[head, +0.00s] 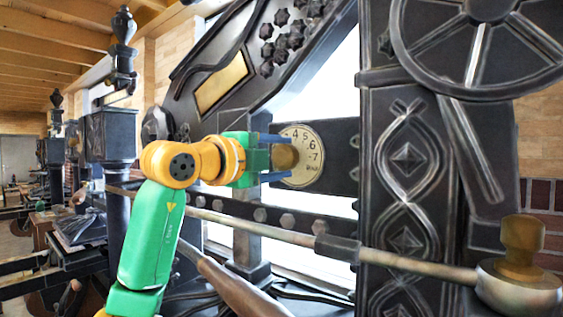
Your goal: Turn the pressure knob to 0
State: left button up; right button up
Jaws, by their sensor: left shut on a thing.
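The pressure knob (285,157) is a round brass knob in front of a pale brass dial plate (309,168). The dial shows the numbers 4, 5, 6 and 7 on its upper and right side. My left gripper (281,158) comes in from the left and is shut on the knob, with its blue fingers above and below it. The knob's pointer and the left part of the dial are hidden by the gripper. My right gripper is not in view.
The dark iron press frame (408,165) stands right of the dial. A spoked wheel (488,45) is at the upper right. A long metal bar (420,264) with a brass-topped weight (521,262) crosses below the dial. Other presses stand at the left.

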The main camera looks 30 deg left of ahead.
pick_arm(q)
jog(key=n, duration=0.4)
jog(key=shift+b, duration=0.35)
jog(key=shift+n, duration=0.9)
jog(key=shift+f, duration=0.1)
jog(key=o, duration=1.4)
jog(key=shift+s+a, duration=0.1)
jog(key=shift+a, duration=0.05)
